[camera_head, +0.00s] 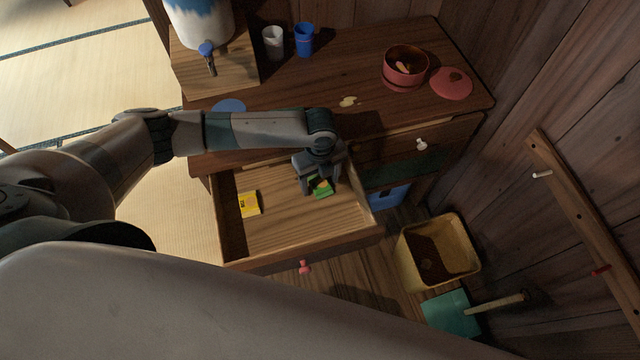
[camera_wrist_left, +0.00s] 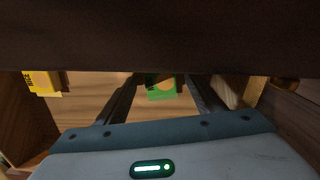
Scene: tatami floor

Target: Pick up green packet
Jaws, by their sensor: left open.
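The green packet (camera_head: 321,188) lies in the open drawer (camera_head: 282,243), toward its right side. It has a yellowish patch on it. My left gripper (camera_head: 318,189) is open and reaches down over the packet, hiding part of it. In the left wrist view the green packet (camera_wrist_left: 161,88) sits between the two dark fingers (camera_wrist_left: 160,95), beyond them or level with them; I cannot tell whether they touch it. My right gripper is not in view.
A yellow packet (camera_head: 249,204) lies in the drawer's left part. The dresser top (camera_head: 370,120) overhangs the drawer's back. On it stand a red bowl (camera_head: 404,69), its lid (camera_head: 451,83) and two cups. A bin (camera_head: 437,252) and a teal dustpan (camera_head: 450,314) are at right.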

